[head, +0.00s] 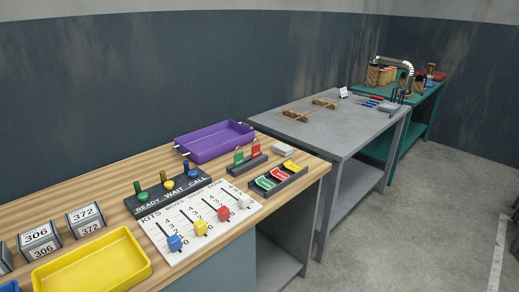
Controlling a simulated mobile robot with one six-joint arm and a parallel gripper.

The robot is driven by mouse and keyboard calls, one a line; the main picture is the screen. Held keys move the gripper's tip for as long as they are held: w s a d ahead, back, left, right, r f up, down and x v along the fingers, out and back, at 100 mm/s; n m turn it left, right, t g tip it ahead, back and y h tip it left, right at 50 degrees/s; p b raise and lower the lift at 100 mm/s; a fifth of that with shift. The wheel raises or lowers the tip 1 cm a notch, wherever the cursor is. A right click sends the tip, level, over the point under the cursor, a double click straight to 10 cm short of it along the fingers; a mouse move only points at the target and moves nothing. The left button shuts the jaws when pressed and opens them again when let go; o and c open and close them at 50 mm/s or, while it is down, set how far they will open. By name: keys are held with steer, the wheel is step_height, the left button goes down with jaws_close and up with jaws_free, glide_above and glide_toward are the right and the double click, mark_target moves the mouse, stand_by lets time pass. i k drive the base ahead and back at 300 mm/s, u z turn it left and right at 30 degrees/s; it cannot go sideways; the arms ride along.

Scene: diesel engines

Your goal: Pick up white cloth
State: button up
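A small, flat white-grey item, possibly the folded white cloth (284,148), lies near the far right corner of the wooden-topped bench (150,189). It is too small to tell for sure that it is cloth. It sits right of the purple tray (214,143) and behind the dark rack with coloured cards. Nothing covers it. My gripper is not in view.
The bench also holds a yellow tray (92,262), number blocks (86,220), a READY/WAIT/CALL board (168,193), a chart with coloured cubes (201,222) and a card rack (274,181). A grey table (330,133) and green table (424,97) stand beyond.

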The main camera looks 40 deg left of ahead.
mark_target(280, 148)
steer(key=z, duration=0.55)
steer(key=k, duration=0.15)
steer(key=u, duration=2.15)
steer(key=k, duration=0.9)
steer(key=z, duration=0.2)
steer(key=i, duration=0.9)
steer(key=u, duration=0.1)
